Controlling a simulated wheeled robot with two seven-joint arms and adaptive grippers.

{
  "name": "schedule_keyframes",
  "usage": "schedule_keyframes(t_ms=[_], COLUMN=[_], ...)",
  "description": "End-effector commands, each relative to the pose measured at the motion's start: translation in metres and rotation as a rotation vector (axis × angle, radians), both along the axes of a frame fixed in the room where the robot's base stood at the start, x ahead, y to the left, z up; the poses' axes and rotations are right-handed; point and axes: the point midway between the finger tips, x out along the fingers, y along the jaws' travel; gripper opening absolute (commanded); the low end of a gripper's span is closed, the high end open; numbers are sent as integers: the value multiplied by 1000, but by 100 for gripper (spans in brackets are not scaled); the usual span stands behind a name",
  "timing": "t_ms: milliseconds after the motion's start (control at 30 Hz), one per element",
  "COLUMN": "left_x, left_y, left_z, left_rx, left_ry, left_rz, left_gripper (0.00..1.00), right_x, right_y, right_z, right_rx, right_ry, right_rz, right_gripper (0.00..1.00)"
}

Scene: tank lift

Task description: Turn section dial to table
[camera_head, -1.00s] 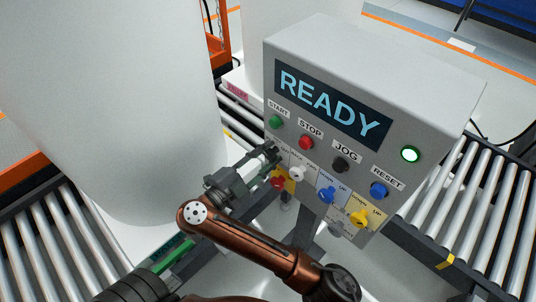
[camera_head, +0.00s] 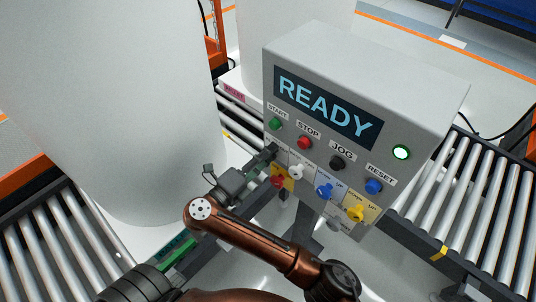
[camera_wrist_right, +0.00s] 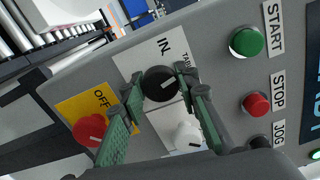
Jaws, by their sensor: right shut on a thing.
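The grey control panel (camera_head: 385,75) carries a black section dial near its lower left corner. In the right wrist view the dial (camera_wrist_right: 160,83) sits beside the labels "IN" and "TA…", the second partly cut off by a finger. A white mark crosses its face; I cannot tell surely which label it points to. My right gripper (camera_head: 267,154) reaches the panel from the lower left. In the wrist view its green-padded fingers (camera_wrist_right: 163,95) stand on both sides of the dial, shut on it. My left gripper is not in view.
A red dial (camera_head: 278,181), white dial (camera_head: 296,171), blue dial (camera_head: 324,190) and yellow dial (camera_head: 355,213) are close by. Above are the green START (camera_head: 275,124), red STOP (camera_head: 305,142), black JOG (camera_head: 337,162) and blue RESET (camera_head: 373,186) buttons. The screen (camera_head: 325,107) reads READY.

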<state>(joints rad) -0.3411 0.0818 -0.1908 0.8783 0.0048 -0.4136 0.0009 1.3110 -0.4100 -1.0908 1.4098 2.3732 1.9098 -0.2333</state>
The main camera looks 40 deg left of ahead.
Motion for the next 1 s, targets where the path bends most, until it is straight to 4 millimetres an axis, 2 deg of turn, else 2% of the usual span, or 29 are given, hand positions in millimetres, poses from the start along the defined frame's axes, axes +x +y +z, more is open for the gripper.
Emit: schedule_keyframes(t_ms=[400, 967, 1000], left_x=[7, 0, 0], left_y=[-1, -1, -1], left_z=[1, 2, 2], left_rx=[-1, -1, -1], left_ry=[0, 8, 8], left_rz=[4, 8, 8], left_gripper=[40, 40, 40], right_x=[0, 0, 0], right_y=[-1, -1, -1], right_z=[-2, -2, -2], right_rx=[195, 224, 224], right_ry=[-11, -12, -12], right_rz=[-2, -3, -3], right_gripper=[5, 5, 30])
